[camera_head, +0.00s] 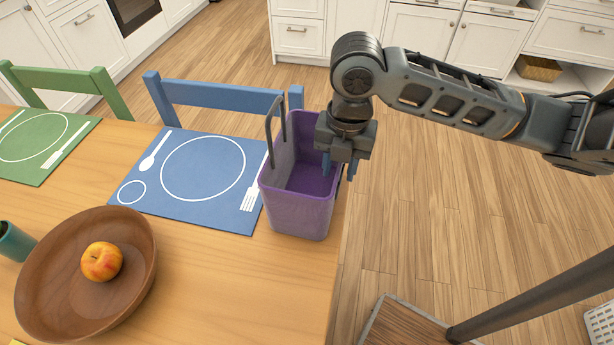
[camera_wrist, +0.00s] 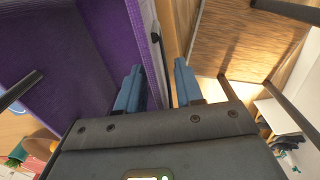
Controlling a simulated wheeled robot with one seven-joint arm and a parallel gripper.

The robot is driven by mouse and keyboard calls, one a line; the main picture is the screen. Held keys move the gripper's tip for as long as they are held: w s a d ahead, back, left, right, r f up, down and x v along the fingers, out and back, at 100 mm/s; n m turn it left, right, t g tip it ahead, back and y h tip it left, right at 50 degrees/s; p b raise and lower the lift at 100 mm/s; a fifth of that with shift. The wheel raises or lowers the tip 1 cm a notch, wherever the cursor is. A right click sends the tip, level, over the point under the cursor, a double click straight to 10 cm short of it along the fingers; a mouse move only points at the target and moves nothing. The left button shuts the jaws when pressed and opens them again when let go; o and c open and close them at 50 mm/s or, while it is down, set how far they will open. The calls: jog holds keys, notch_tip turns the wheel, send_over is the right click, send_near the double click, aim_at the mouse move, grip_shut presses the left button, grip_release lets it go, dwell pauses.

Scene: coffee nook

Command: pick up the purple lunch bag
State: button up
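The purple lunch bag (camera_head: 295,213) stands upright and open-topped at the right edge of the wooden table, its dark handle raised on the left. In the wrist view its purple inside (camera_wrist: 55,60) fills the left. My gripper (camera_head: 338,170) is at the bag's right rim, pointing down. In the wrist view the two blue fingers (camera_wrist: 158,85) are apart. The left finger is over the inside of the bag and the right one is outside, with the wall between them. A gap shows between the fingers. The wall's lower part is hidden by my gripper.
A blue placemat (camera_head: 190,218) lies beside the bag, partly behind it. A brown bowl (camera_head: 45,290) with an apple (camera_head: 102,262) is at the lower left. A blue chair (camera_head: 215,93) stands behind the table.

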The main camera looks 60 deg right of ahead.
grip_shut()
dwell(0.3)
